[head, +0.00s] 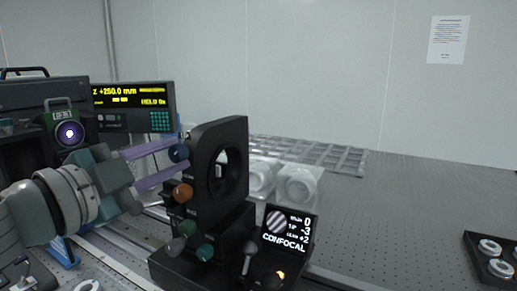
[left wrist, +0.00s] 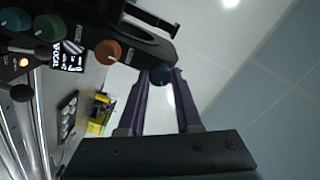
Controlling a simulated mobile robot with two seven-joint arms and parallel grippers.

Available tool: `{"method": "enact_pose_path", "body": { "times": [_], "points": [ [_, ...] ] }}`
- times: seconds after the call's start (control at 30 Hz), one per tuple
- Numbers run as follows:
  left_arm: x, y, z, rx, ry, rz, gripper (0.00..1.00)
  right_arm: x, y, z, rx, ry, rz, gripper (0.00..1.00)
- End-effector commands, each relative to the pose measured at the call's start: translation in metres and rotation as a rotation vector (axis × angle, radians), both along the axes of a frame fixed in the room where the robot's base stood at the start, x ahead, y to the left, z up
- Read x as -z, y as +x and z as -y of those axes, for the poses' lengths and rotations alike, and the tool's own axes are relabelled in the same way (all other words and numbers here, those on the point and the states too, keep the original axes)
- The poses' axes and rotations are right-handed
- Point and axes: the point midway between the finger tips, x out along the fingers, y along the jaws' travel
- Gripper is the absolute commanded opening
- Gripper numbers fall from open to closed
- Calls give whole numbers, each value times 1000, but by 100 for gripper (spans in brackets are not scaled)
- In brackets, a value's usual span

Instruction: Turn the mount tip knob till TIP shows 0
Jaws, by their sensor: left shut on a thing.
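The black mount (head: 220,165) stands upright with a large round opening. A dark blue knob (head: 179,152) sits high on its left side, an orange knob (head: 183,193) below it. My left gripper (head: 174,154) has its purple fingers on the blue knob; in the left wrist view the fingertips close around that knob (left wrist: 161,74). The orange knob (left wrist: 107,51) is just beside them, clear of the fingers. The small display (head: 287,230) shows 0, -3 and +2 from top to bottom, above CONFOCAL. TIP seems to stand beside -3, but the labels are tiny. My right gripper is out of view.
Green and teal knobs (head: 205,252) and a small lever (head: 249,256) crowd the mount's base. A readout box (head: 134,105) stands behind my left gripper. Clear blocks (head: 298,186) stand behind the display. The perforated table (head: 400,215) is free to the right, up to a dark tray (head: 483,264).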

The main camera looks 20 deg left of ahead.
Motion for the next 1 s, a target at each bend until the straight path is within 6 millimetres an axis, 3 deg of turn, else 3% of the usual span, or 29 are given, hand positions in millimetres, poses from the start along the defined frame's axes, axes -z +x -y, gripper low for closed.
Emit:
{"method": "enact_pose_path", "body": {
  "times": [1.0],
  "points": [
    [0, 0, 1, 1, 965, 77, 0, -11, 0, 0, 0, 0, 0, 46]
  ]
}}
